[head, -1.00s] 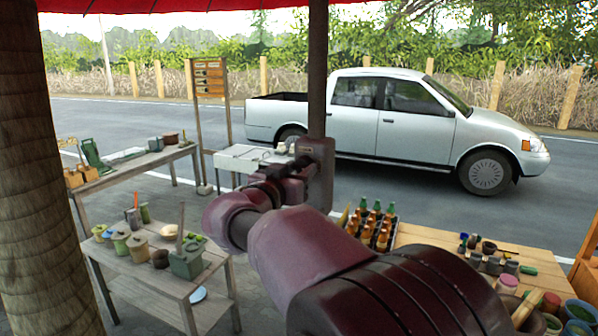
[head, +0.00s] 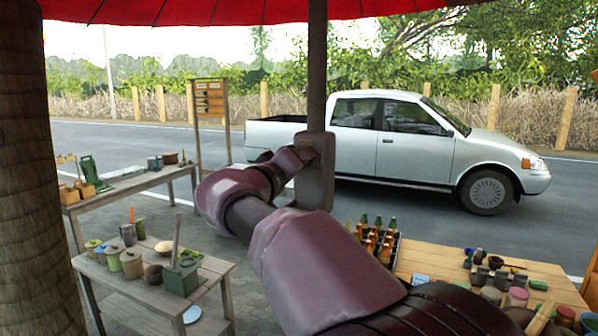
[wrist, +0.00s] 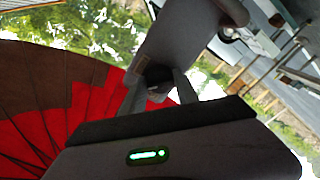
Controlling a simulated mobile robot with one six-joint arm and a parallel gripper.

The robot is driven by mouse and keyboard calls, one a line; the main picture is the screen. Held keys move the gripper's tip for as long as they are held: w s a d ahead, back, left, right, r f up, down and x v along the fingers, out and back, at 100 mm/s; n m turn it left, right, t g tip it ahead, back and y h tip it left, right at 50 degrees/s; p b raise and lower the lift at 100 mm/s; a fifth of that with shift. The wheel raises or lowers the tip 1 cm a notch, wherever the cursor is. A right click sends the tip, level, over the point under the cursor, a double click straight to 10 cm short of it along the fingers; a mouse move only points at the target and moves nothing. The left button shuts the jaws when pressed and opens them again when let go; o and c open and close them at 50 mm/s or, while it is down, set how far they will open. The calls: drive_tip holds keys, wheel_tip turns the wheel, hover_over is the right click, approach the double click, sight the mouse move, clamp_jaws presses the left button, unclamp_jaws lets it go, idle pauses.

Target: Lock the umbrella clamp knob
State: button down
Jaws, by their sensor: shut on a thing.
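The umbrella pole (head: 317,70) stands upright in the head view, under the red canopy (head: 200,12). A grey-brown clamp block (head: 318,180) is fixed on the pole. My arm reaches up to the clamp's left side, and my wrist hides the knob and the fingertips there. In the wrist view, the clamp body (wrist: 178,42) rises above the fingers. My gripper (wrist: 158,93) is shut on the small dark clamp knob (wrist: 157,75), which sits between the two fingers. The knob's exact angle cannot be told.
A wooden table with pots (head: 130,262) stands at the left, and another table (head: 135,172) is behind it. A crate of bottles (head: 378,245) stands beside a wooden table (head: 440,262) at the right. A thick trunk-like post (head: 25,180) is at the far left.

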drive_tip(key=shift+r+n, duration=0.1)
drive_tip(key=shift+n, duration=4.2)
drive_tip(key=c, duration=0.9)
unclamp_jaws()
drive_tip(key=shift+s, duration=0.1)
drive_tip(key=b+v, duration=0.2)
drive_tip(key=v, duration=1.5)
drive_tip(key=shift+s, duration=0.15)
